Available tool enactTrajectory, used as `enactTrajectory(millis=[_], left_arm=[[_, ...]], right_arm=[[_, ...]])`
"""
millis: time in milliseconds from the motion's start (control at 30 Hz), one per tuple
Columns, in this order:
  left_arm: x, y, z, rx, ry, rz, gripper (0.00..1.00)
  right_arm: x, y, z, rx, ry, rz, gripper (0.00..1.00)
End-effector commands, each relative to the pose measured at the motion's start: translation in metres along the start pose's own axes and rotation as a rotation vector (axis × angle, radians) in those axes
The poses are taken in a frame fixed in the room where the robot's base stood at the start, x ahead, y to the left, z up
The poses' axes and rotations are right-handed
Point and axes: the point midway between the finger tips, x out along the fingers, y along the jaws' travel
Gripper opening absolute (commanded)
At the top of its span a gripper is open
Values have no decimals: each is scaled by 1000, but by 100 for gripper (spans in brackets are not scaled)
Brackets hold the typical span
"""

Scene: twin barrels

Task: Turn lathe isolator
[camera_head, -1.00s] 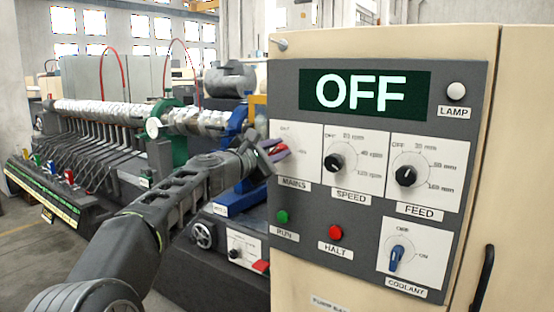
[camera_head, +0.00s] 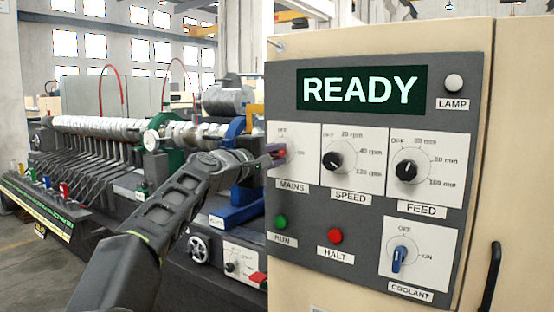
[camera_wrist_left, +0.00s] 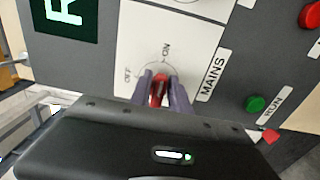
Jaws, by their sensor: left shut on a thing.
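The lathe isolator is the red MAINS knob (camera_wrist_left: 159,90) on a white plate marked OFF and ON. My left gripper (camera_head: 277,156) reaches it from the left and is shut on it; in the left wrist view the two fingers (camera_wrist_left: 160,92) sit on either side of the red handle. In that view the handle points roughly toward the ON mark. In the head view the gripper mostly hides the knob. The display (camera_head: 360,89) above reads READY. My right gripper is not in view.
The grey panel also carries the SPEED knob (camera_head: 335,161), the FEED knob (camera_head: 406,171), the blue COOLANT switch (camera_head: 399,258), the green RUN button (camera_head: 281,222), the red HALT button (camera_head: 335,236) and the LAMP (camera_head: 454,83). The lathe (camera_head: 100,125) stands behind at left.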

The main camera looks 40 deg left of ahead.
Motion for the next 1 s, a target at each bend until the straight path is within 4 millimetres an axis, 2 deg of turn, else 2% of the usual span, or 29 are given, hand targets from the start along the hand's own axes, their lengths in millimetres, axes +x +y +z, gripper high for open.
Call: enactTrajectory(millis=[467,500,633,1000], left_arm=[[0,-2,0,21,-2,-4,0],[0,-2,0,20,-2,-4,24],[0,-2,0,20,-2,-3,35],[-4,-1,0,20,0,0,36]], right_arm=[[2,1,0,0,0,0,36],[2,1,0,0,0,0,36],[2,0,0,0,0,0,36],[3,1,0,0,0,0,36]])
